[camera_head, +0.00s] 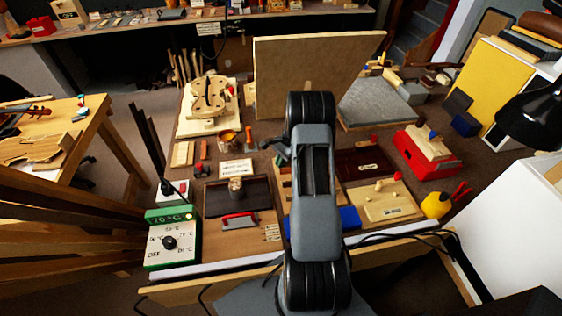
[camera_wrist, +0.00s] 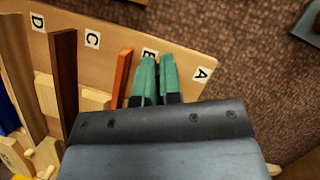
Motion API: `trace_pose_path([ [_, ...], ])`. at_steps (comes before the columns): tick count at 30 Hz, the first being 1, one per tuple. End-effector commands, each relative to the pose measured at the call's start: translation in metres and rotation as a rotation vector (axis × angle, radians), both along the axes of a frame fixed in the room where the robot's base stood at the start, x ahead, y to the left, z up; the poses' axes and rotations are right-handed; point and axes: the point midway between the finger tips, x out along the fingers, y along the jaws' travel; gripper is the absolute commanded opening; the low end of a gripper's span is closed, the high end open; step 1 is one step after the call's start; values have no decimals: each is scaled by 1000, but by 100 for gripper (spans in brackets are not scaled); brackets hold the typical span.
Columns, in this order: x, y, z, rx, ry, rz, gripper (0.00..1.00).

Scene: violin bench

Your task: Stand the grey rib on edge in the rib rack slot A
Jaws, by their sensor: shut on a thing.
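In the wrist view my gripper (camera_wrist: 156,78), with green fingertips, is over the rib rack (camera_wrist: 212,52), close to the letter label between C and A. The label A (camera_wrist: 201,74) is just right of the fingers. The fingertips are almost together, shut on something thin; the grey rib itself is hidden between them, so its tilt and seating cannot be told. An orange-brown rib (camera_wrist: 121,78) stands on edge just left of the fingers. A dark brown rib (camera_wrist: 65,78) stands near label C (camera_wrist: 92,40).
Another brown rib (camera_wrist: 20,75) stands near label D (camera_wrist: 37,22).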

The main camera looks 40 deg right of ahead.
Motion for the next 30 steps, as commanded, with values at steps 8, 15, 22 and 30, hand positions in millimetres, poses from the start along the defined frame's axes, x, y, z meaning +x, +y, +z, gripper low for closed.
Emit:
trace_pose_path([
  [8, 0, 0, 0, 0, 0, 0, 23],
  [15, 0, 0, 0, 0, 0, 0, 35],
  [22, 1, -3, 6, -2, -2, -1, 35],
  [30, 1, -21, 50, -4, -5, -1, 35],
])
